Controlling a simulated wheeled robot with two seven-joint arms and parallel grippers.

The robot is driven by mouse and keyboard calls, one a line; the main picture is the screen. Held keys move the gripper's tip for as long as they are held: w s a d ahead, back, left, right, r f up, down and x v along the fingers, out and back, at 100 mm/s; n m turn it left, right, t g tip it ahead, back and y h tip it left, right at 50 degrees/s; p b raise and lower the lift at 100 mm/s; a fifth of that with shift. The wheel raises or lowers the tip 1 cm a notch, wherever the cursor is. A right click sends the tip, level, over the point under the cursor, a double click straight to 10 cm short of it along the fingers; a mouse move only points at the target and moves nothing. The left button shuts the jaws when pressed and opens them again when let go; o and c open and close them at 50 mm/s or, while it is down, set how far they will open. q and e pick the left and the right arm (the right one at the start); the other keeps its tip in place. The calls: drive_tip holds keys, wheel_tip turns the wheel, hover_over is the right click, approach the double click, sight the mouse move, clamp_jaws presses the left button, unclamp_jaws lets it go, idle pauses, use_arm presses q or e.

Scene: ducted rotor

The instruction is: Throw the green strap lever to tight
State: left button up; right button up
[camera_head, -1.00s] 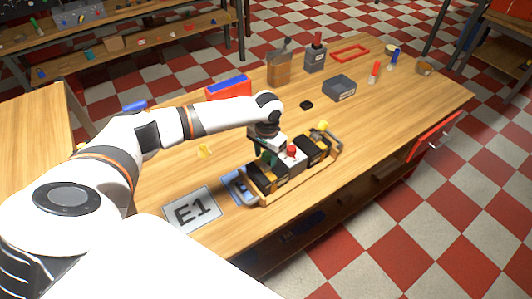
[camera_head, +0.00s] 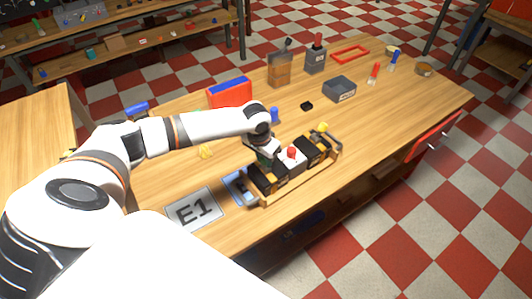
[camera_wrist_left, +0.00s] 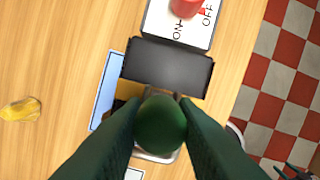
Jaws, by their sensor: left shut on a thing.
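The green strap lever shows its round green knob (camera_wrist_left: 160,124) in the left wrist view, between the two dark fingers of my left gripper (camera_wrist_left: 160,108). The gripper is shut on this knob. In the head view my left gripper (camera_head: 266,156) points down at the left part of a wooden carrier (camera_head: 300,186) holding black blocks and a white switch block. The lever's arm and strap are mostly hidden beneath the knob and fingers. A black block (camera_wrist_left: 168,67) lies just beyond the knob. My right gripper is not in view.
A red knob (camera_head: 292,152) stands on the white ON/OFF block close to my gripper, and a yellow knob (camera_head: 322,127) farther right. An E1 card (camera_head: 193,210) lies at the left. A grey box (camera_head: 339,89) and a red-and-blue box (camera_head: 229,93) stand farther back.

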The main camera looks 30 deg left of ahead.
use_arm(q)
drive_tip(key=shift+s+a+f+t+h+p, duration=0.1)
drive_tip(key=shift+s+a+t+h+p, duration=0.1)
drive_tip(key=shift+s+t+p, duration=0.25)
drive_tip(key=shift+s+a+t+h+p, duration=0.15)
drive_tip(key=shift+s+t+h, duration=0.1)
drive_tip(key=shift+t, duration=0.4)
drive_tip(key=shift+s+a+f+t+h, duration=0.15)
drive_tip(key=shift+s+t, duration=0.1)
drive_tip(key=shift+t, duration=0.25)
drive_tip(key=shift+s+d+f+t+h, duration=0.1)
drive_tip(key=shift+s+t, duration=0.1)
drive_tip(key=shift+t, duration=0.3)
drive_tip(key=shift+s+a+f+t+h, duration=0.2)
drive_tip(key=shift+s+t+h, duration=0.1)
drive_tip(key=shift+t, duration=0.5)
drive_tip(key=shift+d, duration=0.1)
drive_tip(key=o, duration=1)
drive_tip(key=v, duration=1.2)
drive_tip(key=shift+s+f, duration=0.1)
drive_tip(key=shift+s, duration=0.05)
